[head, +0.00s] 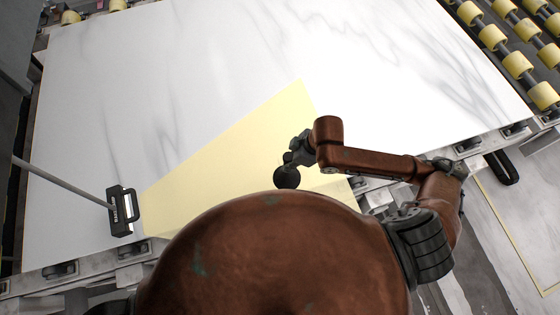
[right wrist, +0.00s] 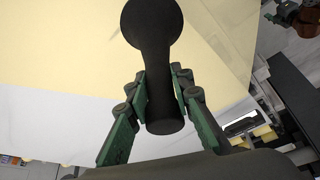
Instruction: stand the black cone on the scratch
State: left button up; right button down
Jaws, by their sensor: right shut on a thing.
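My right gripper (right wrist: 160,88) is shut on the black cone (right wrist: 158,50). In the right wrist view its green fingers pinch the narrow stem from both sides, and the wide round end points away from me. In the head view, the cone's dark round end (head: 287,177) shows just below my right gripper (head: 296,158), over the pale yellow area (head: 235,145) of the slab. I cannot tell whether it touches the surface. I cannot make out a scratch in either view. My left gripper is not in view.
The white veined slab (head: 200,60) fills most of the head view. A black-headed tool (head: 122,212) with a long grey handle rests at its left edge. Yellow rollers (head: 517,65) line the top right. Much of the slab's middle and back is clear.

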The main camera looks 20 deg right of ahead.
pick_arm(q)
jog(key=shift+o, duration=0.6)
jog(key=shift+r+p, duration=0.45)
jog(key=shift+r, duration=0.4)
pick_arm(e)
jog(key=shift+s+a+r+n, duration=0.25)
jog(key=shift+s+n, duration=0.1)
jog(key=shift+s, duration=0.15)
jog(key=shift+s+a+r+n, duration=0.1)
jog(key=shift+s+a+n, duration=0.1)
jog(key=shift+s+n, duration=0.2)
jog(key=shift+w+f+g, duration=0.1)
jog(key=shift+f+g, duration=0.2)
pick_arm(q)
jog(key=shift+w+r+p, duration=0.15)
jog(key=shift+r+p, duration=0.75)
jog(key=shift+p, duration=0.05)
pick_arm(e)
jog(key=w+d+f, duration=0.1)
jog(key=w+f, duration=1.1)
jog(key=w, duration=0.1)
jog(key=shift+w+f, duration=0.15)
jog(key=shift+f, duration=0.1)
jog(key=shift+d+f, duration=0.1)
